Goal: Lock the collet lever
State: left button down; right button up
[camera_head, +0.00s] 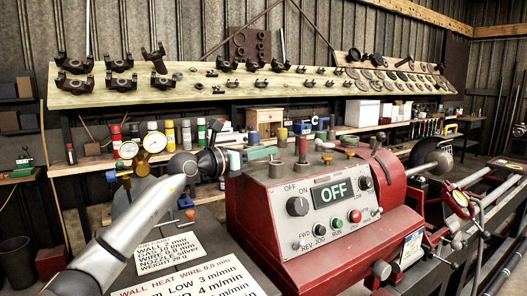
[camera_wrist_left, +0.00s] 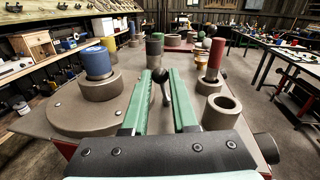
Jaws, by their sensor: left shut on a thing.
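The collet lever (camera_wrist_left: 165,92) is a thin grey rod with a dark ball end. In the left wrist view it stands between the two green fingers of my left gripper (camera_wrist_left: 161,78), near their tips. The gripper is shut on it. In the head view my left gripper (camera_head: 265,153) reaches in from the left over the top of the red lathe headstock (camera_head: 250,215); the lever itself cannot be made out there. My right gripper is not in view.
The control panel (camera_head: 331,207) reads OFF. On the headstock top, a blue cylinder (camera_wrist_left: 97,62) and a red cylinder (camera_wrist_left: 216,58) stand on grey bases beside the fingers. An open grey ring (camera_wrist_left: 221,110) sits close to the right finger. Gauges (camera_head: 141,148) stand left of the arm.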

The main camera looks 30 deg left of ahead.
pick_arm(q)
jog(key=shift+w+a+r+n+p, duration=0.15)
jog(key=shift+a+n+p, duration=0.1)
jog(key=shift+n+p, duration=0.55)
jog(key=shift+a+f+n+p, duration=0.2)
jog(key=shift+n+p, duration=0.1)
jog(key=shift+p, duration=0.15)
jog(key=shift+d+f, duration=0.1)
jog(key=c, duration=0.7)
grip_release()
